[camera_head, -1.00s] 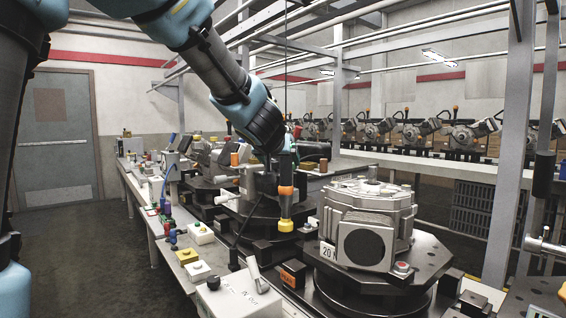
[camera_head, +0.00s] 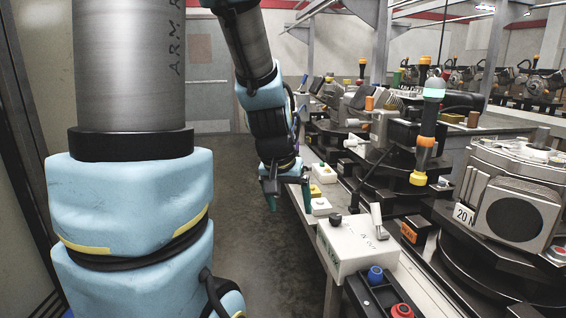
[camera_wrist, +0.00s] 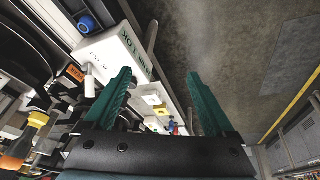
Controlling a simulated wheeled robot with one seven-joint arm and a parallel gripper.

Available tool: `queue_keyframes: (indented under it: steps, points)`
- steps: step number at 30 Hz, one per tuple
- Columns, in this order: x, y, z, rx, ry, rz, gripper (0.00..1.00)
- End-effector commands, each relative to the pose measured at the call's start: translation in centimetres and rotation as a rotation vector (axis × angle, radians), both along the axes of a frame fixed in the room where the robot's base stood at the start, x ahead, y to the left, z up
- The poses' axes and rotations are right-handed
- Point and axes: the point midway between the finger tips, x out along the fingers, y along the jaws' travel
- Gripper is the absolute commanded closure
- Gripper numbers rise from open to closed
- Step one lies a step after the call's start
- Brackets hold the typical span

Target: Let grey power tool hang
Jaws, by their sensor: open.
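The grey power tool (camera_head: 428,122) hangs from a thin cord in the head view, slightly tilted. It has a pale green top, a dark grey middle, an orange band and a yellow lower end. My gripper (camera_head: 287,198) is well to its left, lower and apart from it. Its green fingers are open and empty, beside the bench edge. The wrist view shows the two fingers (camera_wrist: 160,74) spread with nothing between the tips. A yellow and orange end, probably the tool's, shows at the left of that view.
A white control box (camera_head: 348,245) with a lever stands on the bench edge, near a box with blue and red buttons (camera_head: 385,285). Grey machine castings (camera_head: 515,215) on dark fixtures line the right. Open floor (camera_head: 255,265) lies left of the bench.

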Motion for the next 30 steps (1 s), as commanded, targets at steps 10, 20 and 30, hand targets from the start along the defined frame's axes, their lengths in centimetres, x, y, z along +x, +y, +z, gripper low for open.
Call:
queue_keyframes:
  steps: [10, 20, 30]
  points:
    - [-6.5, 8.2, -3.6, 0.11, 0.219, 0.161, 0.11]
    - [-6.5, 8.2, -3.6, 0.111, 0.22, 0.162, 0.11]
    - [-6.5, 8.2, -3.6, 0.111, 0.219, 0.161, 0.11]
